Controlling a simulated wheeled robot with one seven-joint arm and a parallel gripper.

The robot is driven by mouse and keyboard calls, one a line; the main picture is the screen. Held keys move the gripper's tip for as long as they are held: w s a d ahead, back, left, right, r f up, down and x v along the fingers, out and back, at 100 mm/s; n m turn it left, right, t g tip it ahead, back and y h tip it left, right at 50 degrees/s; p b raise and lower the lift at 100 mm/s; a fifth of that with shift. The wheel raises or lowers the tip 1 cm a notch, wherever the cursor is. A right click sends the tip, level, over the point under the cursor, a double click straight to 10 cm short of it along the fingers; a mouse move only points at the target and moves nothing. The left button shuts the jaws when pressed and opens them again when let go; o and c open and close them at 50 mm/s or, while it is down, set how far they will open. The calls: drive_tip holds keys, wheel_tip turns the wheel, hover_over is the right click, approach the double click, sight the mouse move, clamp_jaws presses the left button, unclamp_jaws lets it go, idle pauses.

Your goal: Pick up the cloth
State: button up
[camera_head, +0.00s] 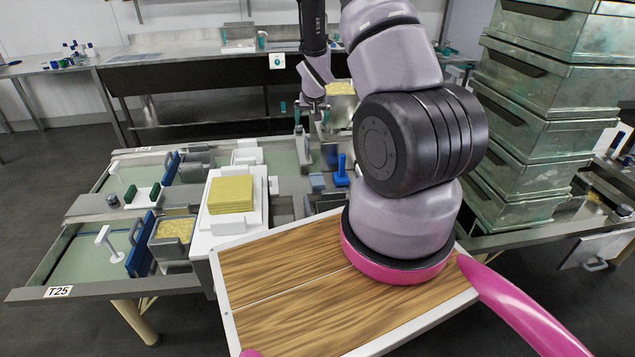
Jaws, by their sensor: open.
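A yellow, layered square stack (231,193), which looks like folded cloth, lies on a white block-like stand (256,214) left of centre. I cannot tell for sure whether it is cloth or sliced cheese. My gripper (314,106) hangs at the end of my arm, beyond and to the right of the stack, above the far part of the table. It is small in view, open and apart from the yellow stack. Part of the area under and behind my arm is hidden.
A steel table (45,272) holds blue-handled presses (139,245), a pan of yellow pieces (174,230) and a blue tool (341,170). Tall stacked metal bins (541,100) stand at the right. A dark-fronted counter (200,68) runs along the back.

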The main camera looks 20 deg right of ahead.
drive_tip(key=n, duration=0.1)
approach(317, 179)
drive_tip(key=x, duration=0.2)
drive_tip(key=shift+w+f, duration=0.1)
drive_tip(key=shift+f, duration=0.15)
drive_tip(key=shift+x, duration=2.95)
drive_tip(key=shift+d, duration=0.1)
drive_tip(key=c, duration=1.4)
